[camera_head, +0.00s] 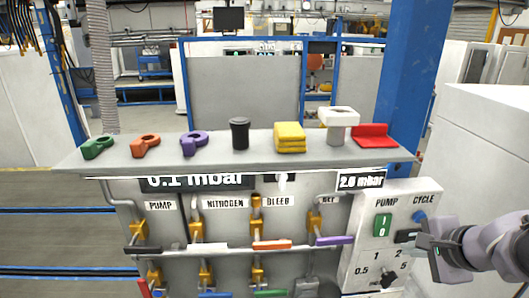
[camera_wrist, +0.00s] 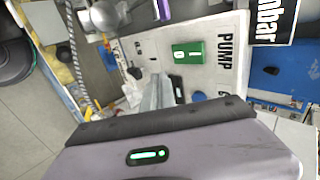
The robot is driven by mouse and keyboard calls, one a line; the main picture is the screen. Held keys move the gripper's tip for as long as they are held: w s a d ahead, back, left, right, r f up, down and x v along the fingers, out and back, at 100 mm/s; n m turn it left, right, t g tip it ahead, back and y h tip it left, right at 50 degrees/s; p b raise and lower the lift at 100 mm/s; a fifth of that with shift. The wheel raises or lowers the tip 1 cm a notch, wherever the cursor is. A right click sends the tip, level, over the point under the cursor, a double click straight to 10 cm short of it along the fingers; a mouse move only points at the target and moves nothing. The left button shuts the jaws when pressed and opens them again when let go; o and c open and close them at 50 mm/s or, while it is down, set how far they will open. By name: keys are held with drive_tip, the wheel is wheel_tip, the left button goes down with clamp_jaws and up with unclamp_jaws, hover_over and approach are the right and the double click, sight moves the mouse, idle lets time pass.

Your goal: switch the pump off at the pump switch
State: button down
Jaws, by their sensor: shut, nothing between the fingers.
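The pump switch (camera_head: 382,225) is a green rocker marked I above 0, under the PUMP label on the right of the panel. In the wrist view the green switch (camera_wrist: 188,52) appears turned sideways, just beyond the fingers. I cannot tell which half is pressed in. My gripper (camera_head: 421,242) is at the right of the panel, to the right of the switch and slightly lower, with a gap between them. In the wrist view my gripper (camera_wrist: 156,82) is shut and empty, its grey fingers pointing towards the panel.
Beside the switch are a blue button (camera_head: 419,216) under CYCLE and a black control (camera_head: 406,236). A numbered dial (camera_head: 388,279) is below. Valve handles fill the panel's left. The shelf (camera_head: 110,160) above holds several loose handles. A white cabinet (camera_head: 490,130) stands right.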

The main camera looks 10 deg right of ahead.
sight(382, 225)
drive_tip(key=w+f, duration=0.1)
drive_tip(key=w, duration=0.1)
drive_tip(key=w+f, duration=0.1)
drive_tip(key=w, duration=0.1)
drive_tip(key=w+f, duration=0.1)
drive_tip(key=w, duration=0.1)
drive_tip(key=shift+w+d, duration=0.15)
drive_tip(key=shift+d, duration=0.05)
drive_tip(key=shift+f, duration=0.1)
